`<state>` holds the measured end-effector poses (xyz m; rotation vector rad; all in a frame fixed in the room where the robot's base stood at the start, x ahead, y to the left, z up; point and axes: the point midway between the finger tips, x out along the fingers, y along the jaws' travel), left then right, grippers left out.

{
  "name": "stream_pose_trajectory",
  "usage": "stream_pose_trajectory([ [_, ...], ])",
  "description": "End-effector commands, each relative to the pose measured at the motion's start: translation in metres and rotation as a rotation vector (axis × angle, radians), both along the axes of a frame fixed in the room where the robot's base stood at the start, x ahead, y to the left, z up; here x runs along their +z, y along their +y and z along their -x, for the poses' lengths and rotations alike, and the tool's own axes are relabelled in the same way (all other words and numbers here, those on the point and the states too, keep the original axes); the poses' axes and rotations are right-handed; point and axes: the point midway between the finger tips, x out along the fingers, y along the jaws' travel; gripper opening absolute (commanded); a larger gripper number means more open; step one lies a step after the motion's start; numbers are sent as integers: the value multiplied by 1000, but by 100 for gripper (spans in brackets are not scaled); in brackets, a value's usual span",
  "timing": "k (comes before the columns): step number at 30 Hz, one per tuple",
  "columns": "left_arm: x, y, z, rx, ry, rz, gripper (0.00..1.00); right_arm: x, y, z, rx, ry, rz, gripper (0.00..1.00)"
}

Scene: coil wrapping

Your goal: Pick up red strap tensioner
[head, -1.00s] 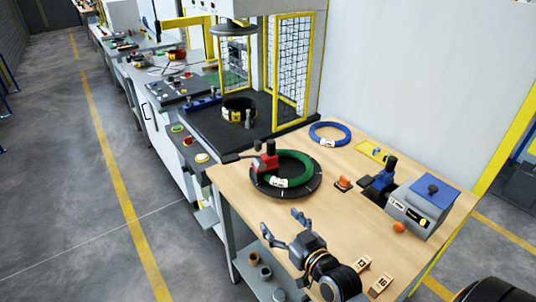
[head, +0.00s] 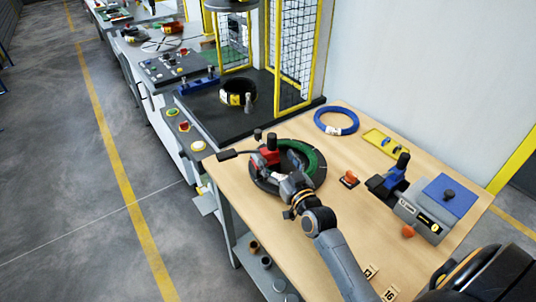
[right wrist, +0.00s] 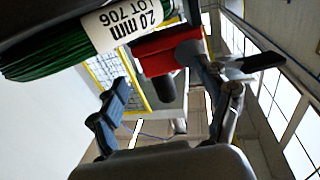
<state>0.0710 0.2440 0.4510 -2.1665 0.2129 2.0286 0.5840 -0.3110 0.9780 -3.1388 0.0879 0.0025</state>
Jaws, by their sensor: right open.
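The red strap tensioner (head: 267,157), with a dark handle and knob, stands at the left side of the green coil (head: 303,152). The coil lies on a round black turntable (head: 262,184) on the wooden table. My right gripper (head: 272,177) is open at the near side of the tensioner and partly covers it and the coil. In the right wrist view the red body (right wrist: 168,53) shows between and beyond the open fingers (right wrist: 165,92). Whether a finger touches it I cannot tell. The coil with its white label (right wrist: 130,24) is close above. My left gripper is not in view.
A blue coil (head: 336,121) and a yellow tray (head: 384,143) lie behind. An orange-topped piece (head: 349,179), a blue-and-black tool (head: 388,181) and a grey box with a blue top (head: 447,197) stand right. The wooden table's left edge is close to the turntable.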

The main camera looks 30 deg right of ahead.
Motion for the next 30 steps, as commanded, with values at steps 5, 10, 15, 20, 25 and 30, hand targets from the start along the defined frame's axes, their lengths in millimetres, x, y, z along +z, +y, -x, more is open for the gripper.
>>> stream_pose_trajectory([
  [5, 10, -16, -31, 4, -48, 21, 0, 1, 1, -19, 0, -1, 1, 77],
  [10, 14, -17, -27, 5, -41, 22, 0, -2, 1, -42, 0, -1, 2, 77],
  [15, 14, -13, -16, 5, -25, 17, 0, -4, 1, -51, 0, 0, 1, 77],
  [20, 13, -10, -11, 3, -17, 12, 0, -4, 1, -51, 0, 0, 1, 77],
  [25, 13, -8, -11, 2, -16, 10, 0, -4, 1, -51, 0, 0, 1, 51],
  [30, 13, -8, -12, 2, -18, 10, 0, -4, 1, -51, 0, -1, 0, 16],
])
